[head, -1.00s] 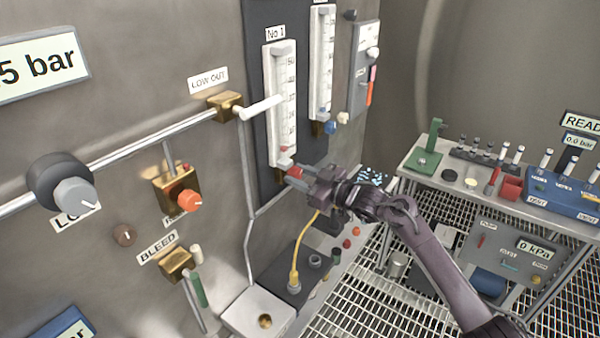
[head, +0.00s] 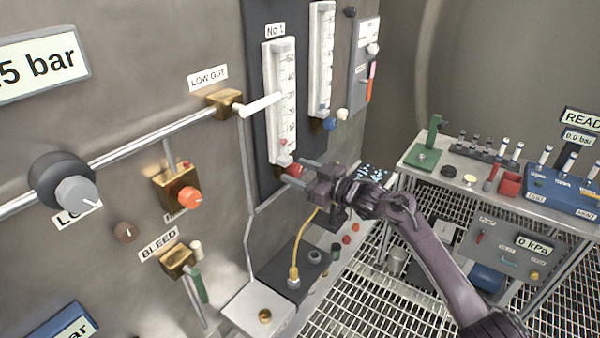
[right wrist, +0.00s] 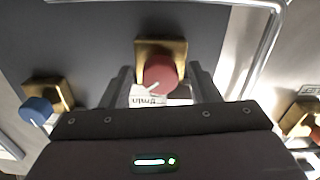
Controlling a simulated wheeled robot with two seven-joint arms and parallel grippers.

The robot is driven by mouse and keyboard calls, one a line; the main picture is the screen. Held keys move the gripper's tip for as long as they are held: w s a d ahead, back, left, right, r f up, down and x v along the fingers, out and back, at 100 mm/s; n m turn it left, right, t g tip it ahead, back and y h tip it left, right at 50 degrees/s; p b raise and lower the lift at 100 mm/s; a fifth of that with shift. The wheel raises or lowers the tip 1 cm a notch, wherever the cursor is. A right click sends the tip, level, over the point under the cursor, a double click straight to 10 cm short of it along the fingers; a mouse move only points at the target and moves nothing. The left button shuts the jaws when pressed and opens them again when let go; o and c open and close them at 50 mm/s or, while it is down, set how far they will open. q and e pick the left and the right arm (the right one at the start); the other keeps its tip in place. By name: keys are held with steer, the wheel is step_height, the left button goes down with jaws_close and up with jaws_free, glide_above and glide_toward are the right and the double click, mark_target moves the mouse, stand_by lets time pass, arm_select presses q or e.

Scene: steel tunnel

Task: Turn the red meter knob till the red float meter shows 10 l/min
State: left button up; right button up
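The red meter knob (head: 295,170) sits at the foot of the No 1 float meter (head: 281,100), a white-framed tube with a scale. A small red float (head: 283,142) shows low in the tube; its exact reading is too small to tell. My right gripper (head: 299,174) has its fingers on either side of the knob. In the right wrist view the red knob (right wrist: 160,74) with a white pointer mark lies between the open fingers (right wrist: 162,88), with gaps on both sides. My left gripper is not in view.
A second float meter (head: 321,60) with a blue knob (head: 329,124) stands to the right. A white-handled LOW OUT valve (head: 225,103) is at the left. A yellow hose (head: 299,248) hangs below my gripper. A bench (head: 480,180) with instruments stands at right.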

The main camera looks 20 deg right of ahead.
steer(key=shift+s+d+f, duration=0.15)
steer(key=shift+s+d, duration=0.15)
steer(key=shift+s, duration=0.05)
steer(key=b+v, duration=0.2)
steer(key=v, duration=0.4)
steer(key=shift+s+d+b, duration=0.25)
steer(key=shift+s+b, duration=0.05)
steer(key=shift+s, duration=0.05)
